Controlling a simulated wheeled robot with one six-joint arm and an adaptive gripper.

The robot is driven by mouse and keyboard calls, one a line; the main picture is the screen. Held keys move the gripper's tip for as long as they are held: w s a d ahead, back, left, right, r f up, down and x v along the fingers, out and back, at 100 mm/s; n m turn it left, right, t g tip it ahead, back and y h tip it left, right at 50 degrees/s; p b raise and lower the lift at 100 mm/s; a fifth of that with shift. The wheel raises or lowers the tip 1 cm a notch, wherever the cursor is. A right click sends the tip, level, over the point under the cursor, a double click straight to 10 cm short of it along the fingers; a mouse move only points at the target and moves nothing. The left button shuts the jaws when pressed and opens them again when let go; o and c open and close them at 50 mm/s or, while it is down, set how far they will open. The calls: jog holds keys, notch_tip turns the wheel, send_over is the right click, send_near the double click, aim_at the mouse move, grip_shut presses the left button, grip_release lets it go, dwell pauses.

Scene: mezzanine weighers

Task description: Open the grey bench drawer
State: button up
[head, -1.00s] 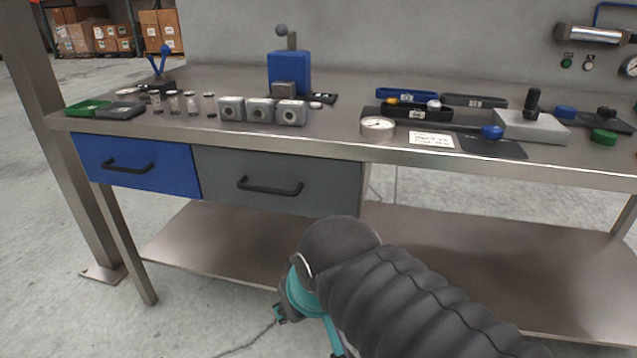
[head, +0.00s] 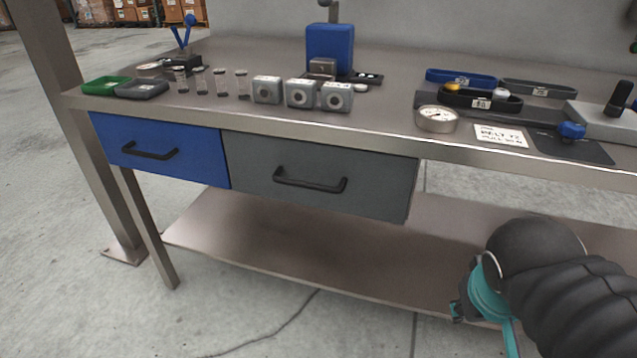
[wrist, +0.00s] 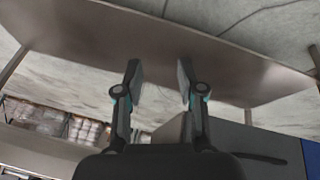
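The grey bench drawer (head: 318,178) hangs under the bench top, right of the blue drawer (head: 165,150). Its front looks level with the blue drawer's front, so it appears closed. A black bar handle (head: 310,181) runs across its front. In the wrist view, which looks upside down, the grey drawer (wrist: 226,138) and its handle (wrist: 257,157) show at the lower right. My gripper (wrist: 158,84) has its two fingers apart with nothing between them. In the head view my arm is at the lower right, clear of the drawer, and the fingers are mostly hidden.
A lower shelf (head: 300,255) spans below the drawers. A bench leg (head: 150,235) stands at left. The floor in front is clear.

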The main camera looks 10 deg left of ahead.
jog(key=w+a+n+t+h, duration=0.1)
jog(key=w+a+n+h, duration=0.2)
jog(key=w+a+n, duration=0.2)
jog(key=n+t+y+b, duration=0.2)
jog(key=n+t+y, duration=0.1)
jog(key=n+t, duration=0.7)
send_near(304, 186)
jog(key=p+x, duration=0.1)
jog(key=x, duration=0.9)
jog(key=shift+w+f+p, duration=0.1)
jog(key=shift+w+p, duration=0.3)
grip_shut()
